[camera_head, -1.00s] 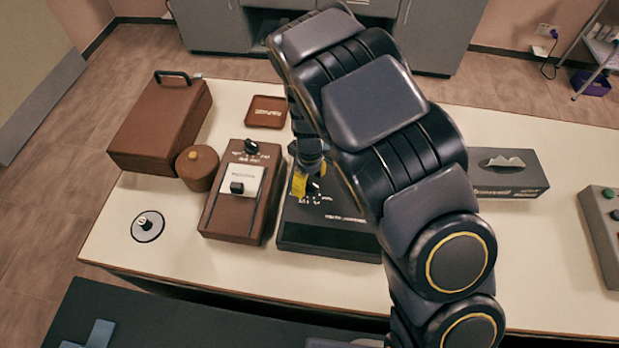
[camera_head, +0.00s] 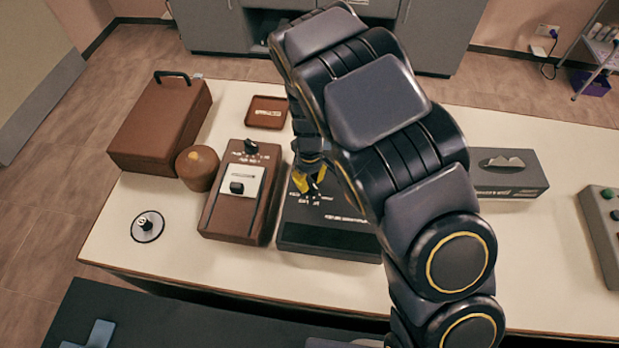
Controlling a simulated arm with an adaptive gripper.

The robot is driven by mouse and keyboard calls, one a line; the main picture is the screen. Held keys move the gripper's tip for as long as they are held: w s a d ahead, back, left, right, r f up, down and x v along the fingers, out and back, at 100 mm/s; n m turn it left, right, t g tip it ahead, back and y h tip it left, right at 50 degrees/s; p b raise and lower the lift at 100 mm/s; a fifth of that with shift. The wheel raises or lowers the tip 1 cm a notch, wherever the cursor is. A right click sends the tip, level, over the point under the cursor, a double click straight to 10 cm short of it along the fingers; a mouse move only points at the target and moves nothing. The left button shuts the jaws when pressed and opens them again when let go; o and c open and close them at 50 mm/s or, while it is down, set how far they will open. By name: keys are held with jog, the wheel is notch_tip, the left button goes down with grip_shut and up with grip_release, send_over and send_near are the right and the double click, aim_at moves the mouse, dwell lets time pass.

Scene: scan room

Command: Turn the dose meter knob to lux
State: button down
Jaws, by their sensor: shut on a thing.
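The black meter box (camera_head: 318,237) lies on the cream table, with white markings on its top and a dark knob (camera_head: 313,190) near its upper left. My gripper (camera_head: 308,184), with yellow fingers, is shut on this knob. My arm hides the box's right and upper parts. The lettering around the knob is too small to read, so I cannot tell which mark it points to, nor which device is the dose meter. A brown device (camera_head: 219,216) left of the box has its own black knob (camera_head: 251,147) and a slider on a pale plate.
A tissue box (camera_head: 508,173) and a grey button panel (camera_head: 604,225) are to the right.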

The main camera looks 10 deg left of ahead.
jog(key=m, duration=0.7)
jog(key=shift+w+d, duration=0.1)
jog(key=shift+d, duration=0.1)
jog(key=m, duration=0.6)
jog(key=shift+d, duration=0.2)
jog(key=shift+m, duration=0.3)
jog(key=c, duration=1)
grip_release()
jog(key=shift+o, duration=0.2)
notch_tip(320, 180, up, 12)
